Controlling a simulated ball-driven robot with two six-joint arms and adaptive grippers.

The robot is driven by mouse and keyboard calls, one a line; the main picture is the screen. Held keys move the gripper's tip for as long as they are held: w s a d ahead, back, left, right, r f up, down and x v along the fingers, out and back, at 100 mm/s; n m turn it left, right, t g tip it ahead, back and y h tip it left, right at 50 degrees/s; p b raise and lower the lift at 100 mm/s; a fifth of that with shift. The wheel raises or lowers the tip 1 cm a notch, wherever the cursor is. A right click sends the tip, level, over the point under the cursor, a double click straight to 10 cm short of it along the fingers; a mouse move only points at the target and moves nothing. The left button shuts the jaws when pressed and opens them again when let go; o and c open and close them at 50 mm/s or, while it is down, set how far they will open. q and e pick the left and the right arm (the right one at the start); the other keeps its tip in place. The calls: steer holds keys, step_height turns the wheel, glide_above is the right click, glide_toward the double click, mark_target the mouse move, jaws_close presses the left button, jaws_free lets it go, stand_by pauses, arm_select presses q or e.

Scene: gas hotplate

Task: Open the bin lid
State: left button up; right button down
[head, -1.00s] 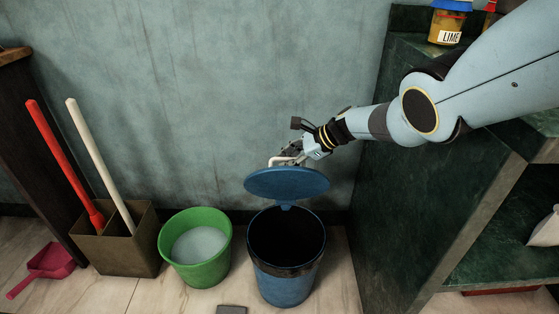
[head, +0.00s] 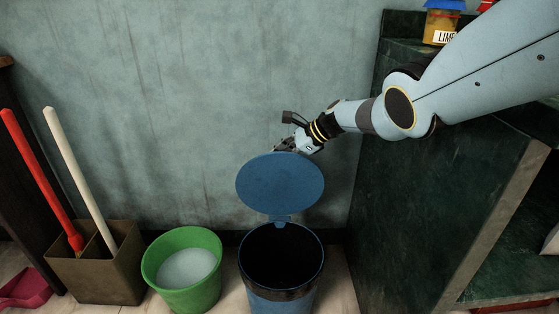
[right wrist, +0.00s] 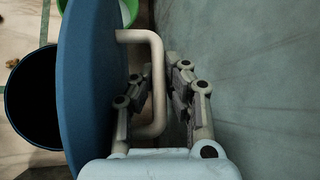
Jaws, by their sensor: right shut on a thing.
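The blue bin (head: 281,295) stands on the floor with its dark inside exposed. Its round blue lid (head: 280,183) is tilted up steeply on the hinge at the back rim, and it also shows edge-on in the right wrist view (right wrist: 88,90). My right gripper (head: 290,146) is behind the top of the lid, mostly hidden by it in the head view. In the right wrist view its fingers (right wrist: 158,90) are around the pale lid handle (right wrist: 157,75), shut on it. My left gripper is not in view.
A green bucket (head: 156,262) with pale liquid stands left of the bin. A brown holder (head: 92,278) with a red and a white handle is further left. A dark green stone counter (head: 440,200) stands close on the right. The wall (head: 200,90) is right behind the lid.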

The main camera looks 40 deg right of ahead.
steer(key=shift+w+d+r, duration=0.1)
steer(key=shift+w+r, duration=0.1)
steer(key=shift+r, duration=0.05)
steer(key=c, duration=1.6)
jaws_free()
steer(key=shift+s, duration=0.1)
